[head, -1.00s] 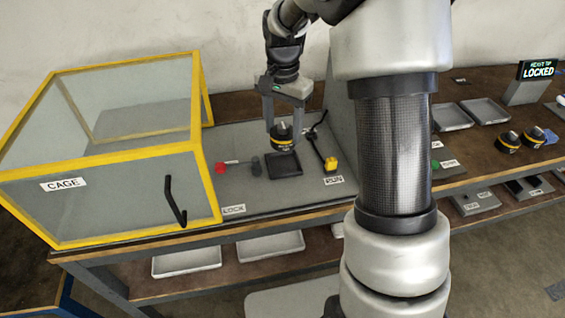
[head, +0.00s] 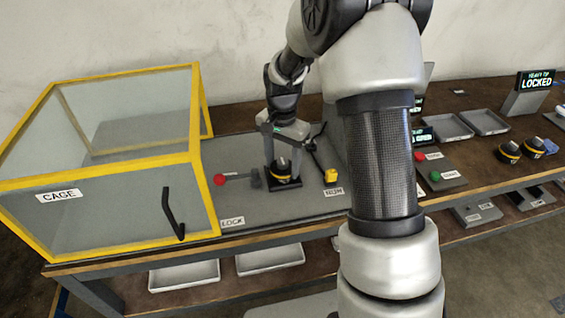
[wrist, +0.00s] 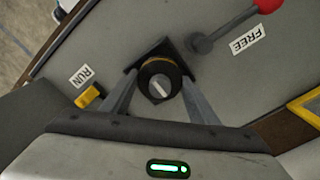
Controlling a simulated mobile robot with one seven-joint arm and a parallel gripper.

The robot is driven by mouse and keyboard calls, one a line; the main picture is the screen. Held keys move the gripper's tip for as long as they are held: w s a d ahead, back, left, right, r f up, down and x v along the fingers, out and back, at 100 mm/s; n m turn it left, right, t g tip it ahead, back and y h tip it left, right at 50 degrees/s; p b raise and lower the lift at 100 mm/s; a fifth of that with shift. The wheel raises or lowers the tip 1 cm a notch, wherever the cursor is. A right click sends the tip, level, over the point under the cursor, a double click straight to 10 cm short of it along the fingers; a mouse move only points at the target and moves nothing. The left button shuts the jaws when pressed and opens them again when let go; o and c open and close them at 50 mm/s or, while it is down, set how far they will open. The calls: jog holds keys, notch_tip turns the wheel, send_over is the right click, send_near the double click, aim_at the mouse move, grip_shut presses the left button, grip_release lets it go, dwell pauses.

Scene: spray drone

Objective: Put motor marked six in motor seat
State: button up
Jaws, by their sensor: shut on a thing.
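My gripper (head: 283,160) is shut on a black motor with a yellow band (head: 281,173). The motor is at the dark square motor seat (head: 284,187) on the grey plate, within the seat's outline. In the wrist view the motor (wrist: 160,80) shows between the two fingers, with a silver shaft on top, over the dark seat (wrist: 134,68). I cannot tell whether it is fully down. No number on it can be read.
A red-knobbed lever (head: 220,180) is left of the seat. A yellow-ended lever (head: 330,175) is right of it, near the RUN label. The yellow-framed cage (head: 195,130) stands left. Two more motors (head: 509,150) sit on the right bench, near trays and a LOCKED sign (head: 536,82).

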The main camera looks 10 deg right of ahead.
jog(key=o, duration=1.5)
